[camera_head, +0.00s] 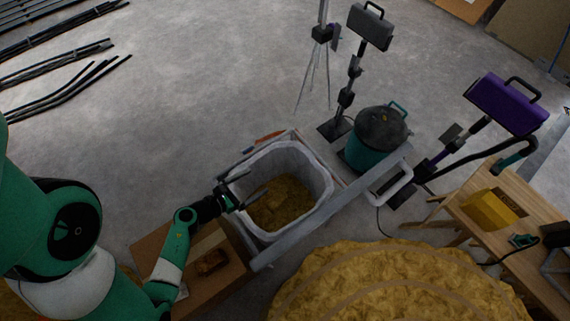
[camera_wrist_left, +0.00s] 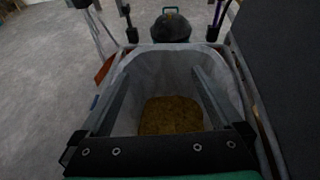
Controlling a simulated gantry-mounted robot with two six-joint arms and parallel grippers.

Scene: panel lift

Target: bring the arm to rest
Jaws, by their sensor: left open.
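My left arm comes in from the left in the head view. Its gripper (camera_head: 253,184) is over the near left rim of a bin lined with a pale bag (camera_head: 316,172). In the left wrist view my gripper (camera_wrist_left: 160,78) has its two fingers spread apart with nothing between them. The bin's yellow-brown contents (camera_wrist_left: 170,116) show beyond and below the fingers. I cannot tell whether the fingers touch the liner. My right gripper is in neither view.
A cardboard box (camera_head: 218,277) stands beside the bin, below my left forearm. A teal canister with a dark lid (camera_head: 378,135) is behind the bin. A large yellow mound (camera_head: 400,285), a wooden table (camera_head: 545,215) and lamp stands are at right. Bare floor (camera_head: 190,100) lies upper left.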

